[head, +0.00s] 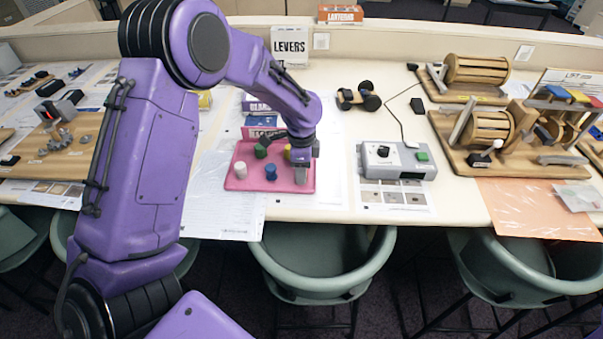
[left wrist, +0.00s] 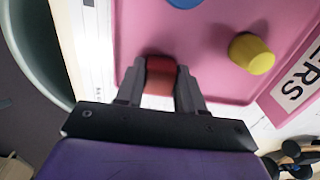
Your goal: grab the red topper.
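My left gripper (head: 301,183) reaches down over the front right of a pink board (head: 305,186). In the left wrist view the red topper (left wrist: 160,75) sits between the fingertips of my left gripper (left wrist: 162,82), with a finger against each side and no gap showing. In the head view the red topper is hidden by the gripper. A yellow topper (left wrist: 251,54) stands apart on the board, and a blue topper (head: 271,172) is to the gripper's left. A white topper (head: 240,170) and a green topper (head: 261,151) stand farther left. My right gripper is out of view.
A grey box with a knob and green button (head: 398,160) lies right of the board. A LEVERS sign (head: 290,46) stands behind. Wooden drum machines (head: 500,130) fill the right side. A green chair (head: 325,262) is at the table's front edge.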

